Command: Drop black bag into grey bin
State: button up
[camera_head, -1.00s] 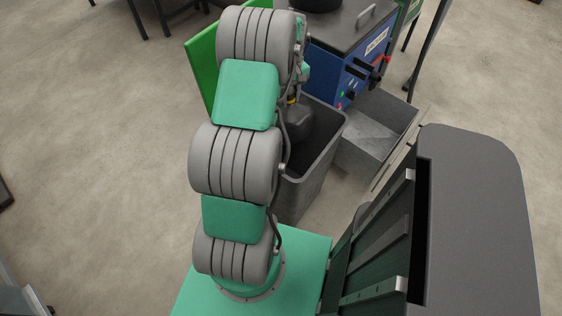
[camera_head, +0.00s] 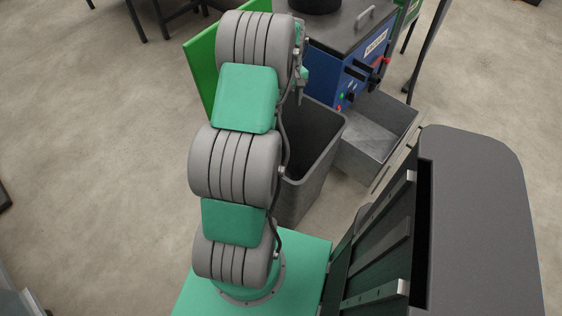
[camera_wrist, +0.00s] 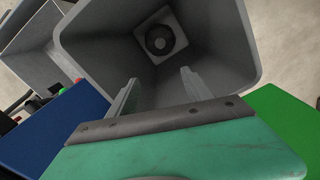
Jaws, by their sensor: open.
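The grey bin (camera_head: 303,198) stands upright on the floor, right of my arm in the head view. Its open mouth also fills the top of the wrist view, where its inner wall (camera_wrist: 215,50) shows. A dark round thing, which looks like the black bag (camera_wrist: 159,40), lies at the bottom of the bin in the wrist view. The bag does not show in the head view now. My gripper (camera_wrist: 160,92) is open and empty, its two fingers apart over the bin's mouth. In the head view my gripper (camera_head: 300,92) is partly hidden by my arm.
A blue machine (camera_head: 338,62) with knobs and a lever stands behind the bin. A grey open box (camera_head: 375,140) sits right of the bin. A green panel (camera_head: 201,65) stands behind my arm.

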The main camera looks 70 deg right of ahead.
notch_tip(320, 180, up, 8)
jog(key=shift+d, duration=0.1)
dwell(0.4)
